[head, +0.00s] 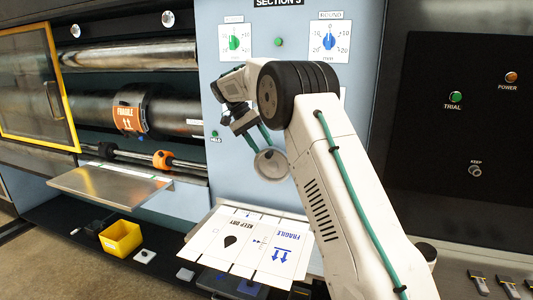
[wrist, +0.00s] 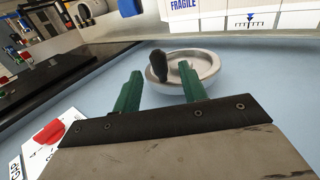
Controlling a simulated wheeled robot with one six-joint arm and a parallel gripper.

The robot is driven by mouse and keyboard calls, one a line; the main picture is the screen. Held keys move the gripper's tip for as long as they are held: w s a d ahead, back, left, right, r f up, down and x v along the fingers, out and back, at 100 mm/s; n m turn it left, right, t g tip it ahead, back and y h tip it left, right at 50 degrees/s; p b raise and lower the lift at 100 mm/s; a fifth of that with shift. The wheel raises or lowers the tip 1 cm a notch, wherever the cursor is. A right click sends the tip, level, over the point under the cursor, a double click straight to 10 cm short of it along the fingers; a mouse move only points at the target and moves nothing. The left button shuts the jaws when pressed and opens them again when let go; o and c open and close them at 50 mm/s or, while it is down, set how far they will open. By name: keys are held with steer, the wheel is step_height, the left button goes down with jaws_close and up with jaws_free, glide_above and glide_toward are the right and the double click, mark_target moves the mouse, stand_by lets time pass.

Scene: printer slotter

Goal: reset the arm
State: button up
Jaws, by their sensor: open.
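My gripper (head: 258,142) is in front of the blue-grey panel in the head view, with its fingers pointing down toward a round metal handwheel (head: 271,165). In the wrist view, my gripper's two green fingers (wrist: 161,84) are spread apart with nothing clamped between them. The handwheel also shows there (wrist: 203,66), just beyond the fingertips, with a dark knob (wrist: 160,65) standing on it in line with the gap. I cannot tell whether a fingertip touches the wheel. My white arm reaches up from the lower right in the head view.
A printed sheet marked FRAGILE (head: 248,243) lies below the panel. Green (head: 235,42) and blue (head: 329,41) dials are above. Left are rollers (head: 140,108), a metal tray (head: 108,187) and a yellow bin (head: 121,238). A black panel (head: 465,130) with buttons is right.

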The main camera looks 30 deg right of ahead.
steer(key=shift+v, duration=1.15)
steer(key=s+a+r+n+t+y, duration=0.1)
steer(key=s+a+r+n+t, duration=0.2)
steer(key=s, duration=0.9)
steer(key=s+a+r+n+t+y, duration=0.1)
steer(key=s+a+r+n, duration=0.3)
steer(key=s, duration=0.8)
steer(key=s+a+f+n+t, duration=0.1)
steer(key=s+a+f, duration=0.1)
steer(key=s, duration=0.5)
steer(key=s+a+f+n+t+y, duration=0.1)
steer(key=s+a+f, duration=0.1)
steer(key=s+f, duration=0.3)
steer(key=s+a+f+n+y, duration=0.1)
steer(key=s+a+f, duration=0.2)
steer(key=s, duration=0.7)
steer(key=shift+s+f+t, duration=0.25)
steer(key=shift+f+t, duration=0.15)
steer(key=shift+f, duration=0.1)
